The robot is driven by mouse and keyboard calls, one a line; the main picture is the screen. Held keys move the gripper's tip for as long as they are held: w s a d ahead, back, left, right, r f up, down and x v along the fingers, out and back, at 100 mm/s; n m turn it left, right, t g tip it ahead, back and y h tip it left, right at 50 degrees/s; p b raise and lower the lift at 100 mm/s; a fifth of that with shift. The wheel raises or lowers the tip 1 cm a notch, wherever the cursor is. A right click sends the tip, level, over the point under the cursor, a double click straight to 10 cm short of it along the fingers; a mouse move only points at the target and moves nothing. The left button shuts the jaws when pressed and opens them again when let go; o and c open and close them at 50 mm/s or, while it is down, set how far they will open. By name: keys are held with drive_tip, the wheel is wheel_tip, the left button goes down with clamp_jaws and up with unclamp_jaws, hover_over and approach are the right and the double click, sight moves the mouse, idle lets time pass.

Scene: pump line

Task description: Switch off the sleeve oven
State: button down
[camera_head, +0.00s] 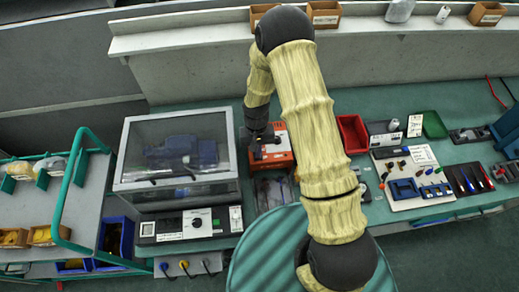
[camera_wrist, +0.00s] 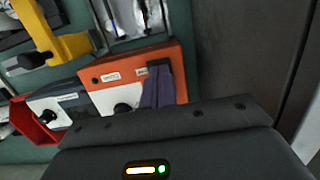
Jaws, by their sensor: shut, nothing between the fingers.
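An orange box-shaped unit, probably the sleeve oven (camera_head: 284,158), stands on the bench right of the clear cabinet. In the wrist view the orange unit (camera_wrist: 112,66) shows a white panel with a black knob (camera_wrist: 123,108) and two small labels, too small to read. My gripper (camera_head: 262,140) is over the unit's left part. In the wrist view my gripper's dark fingers (camera_wrist: 159,86) are together and empty, in front of the unit's right side. They cover part of the right label and panel. I cannot tell whether they touch the unit, nor whether it is on.
A clear cabinet (camera_head: 150,135) with a dark blue pump inside stands close left of my gripper. A red bin (camera_head: 353,133) is to the right, beyond my arm. In the wrist view a white-fronted device (camera_wrist: 58,108) stands beside the orange unit. A wall ledge (camera_head: 190,40) runs behind.

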drive_tip(key=shift+a, duration=0.25)
drive_tip(key=shift+w+r, duration=0.25)
drive_tip(key=shift+w, duration=0.4)
drive_tip(key=r+p, duration=0.2)
drive_tip(key=r, duration=0.1)
drive_tip(key=r+p, duration=0.1)
drive_tip(key=shift+s+r, duration=0.3)
drive_tip(key=shift+s, duration=0.1)
drive_tip(key=shift+b, duration=0.45)
wheel_tip(320, 180, up, 9)
drive_tip(key=s+b, duration=0.2)
drive_tip(key=b, duration=0.1)
drive_tip(key=shift+d+r, duration=0.1)
drive_tip(key=shift+d, duration=0.1)
